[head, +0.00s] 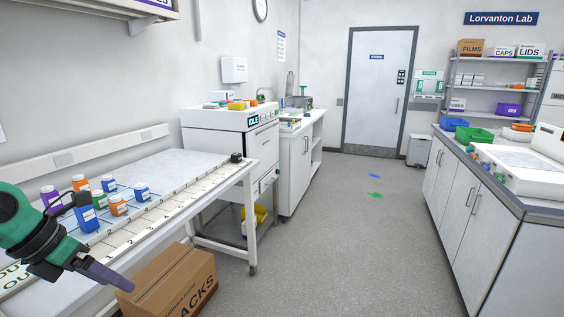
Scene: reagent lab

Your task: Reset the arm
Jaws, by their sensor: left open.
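My left arm comes in from the left edge, green and black. Its gripper (92,232) is open and empty over the near part of the white table (190,163), one dark finger pointing down and right past the table's front edge. Several small bottles with blue, orange, green and purple bodies stand on a blue mat beyond the gripper; a blue bottle (86,218) is closest to it. My right gripper is not in view.
A cardboard box (170,283) sits on the floor by the table's front. A white machine reading "IDLE" (232,118) stands past the table. A counter (500,185) with green and blue bins runs along the right.

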